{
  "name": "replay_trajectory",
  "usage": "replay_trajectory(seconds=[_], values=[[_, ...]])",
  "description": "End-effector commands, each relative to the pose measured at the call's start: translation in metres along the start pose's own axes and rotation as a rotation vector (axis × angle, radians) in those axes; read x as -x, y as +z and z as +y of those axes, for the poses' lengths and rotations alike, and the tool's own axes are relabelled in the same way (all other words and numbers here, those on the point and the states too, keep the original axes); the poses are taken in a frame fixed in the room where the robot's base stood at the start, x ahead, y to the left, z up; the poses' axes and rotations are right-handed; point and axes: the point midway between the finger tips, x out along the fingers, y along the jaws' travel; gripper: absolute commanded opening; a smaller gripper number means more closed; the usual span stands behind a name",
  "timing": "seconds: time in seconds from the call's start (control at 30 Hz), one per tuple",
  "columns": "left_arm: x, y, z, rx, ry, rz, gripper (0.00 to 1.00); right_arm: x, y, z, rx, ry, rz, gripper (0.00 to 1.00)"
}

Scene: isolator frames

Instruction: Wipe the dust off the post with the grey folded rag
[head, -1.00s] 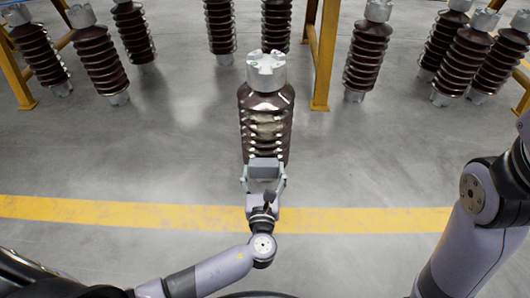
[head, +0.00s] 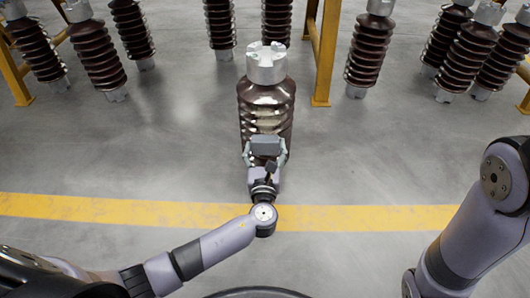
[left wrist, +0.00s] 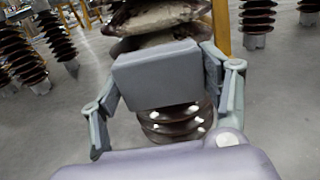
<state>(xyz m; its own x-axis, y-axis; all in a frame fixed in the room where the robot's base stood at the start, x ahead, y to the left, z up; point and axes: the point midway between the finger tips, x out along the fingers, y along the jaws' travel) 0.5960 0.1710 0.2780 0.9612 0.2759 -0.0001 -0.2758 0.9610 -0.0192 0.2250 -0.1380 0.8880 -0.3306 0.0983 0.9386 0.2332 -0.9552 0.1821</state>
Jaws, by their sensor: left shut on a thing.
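The post (head: 266,93) is a dark brown ribbed insulator with a pale metal cap, standing upright on the floor ahead. A pale dusty patch (head: 264,115) shows on its front ribs, and also at the top of the left wrist view (left wrist: 165,15). My left gripper (head: 266,151) is shut on the grey folded rag (head: 266,144), which is in front of the post just below the visible dust. The rag (left wrist: 160,75) hides part of the post in the left wrist view. I cannot tell whether it touches the ribs. My right gripper is out of view.
Several similar insulators (head: 366,55) stand behind, to the left and right, among yellow frame legs (head: 325,55). A yellow floor stripe (head: 370,218) crosses in front of the post. The grey floor beside the post is clear.

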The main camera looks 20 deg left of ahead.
Motion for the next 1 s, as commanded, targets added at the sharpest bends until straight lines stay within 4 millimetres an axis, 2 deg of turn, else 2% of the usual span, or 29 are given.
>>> replay_trajectory(seconds=[0.47,1.0], values=[[0.000,0.000,0.000,0.000,0.000,-0.001,0.48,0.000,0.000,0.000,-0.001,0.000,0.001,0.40],[-0.011,0.001,0.000,0.000,0.000,-0.001,0.48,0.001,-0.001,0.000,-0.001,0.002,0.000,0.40]])
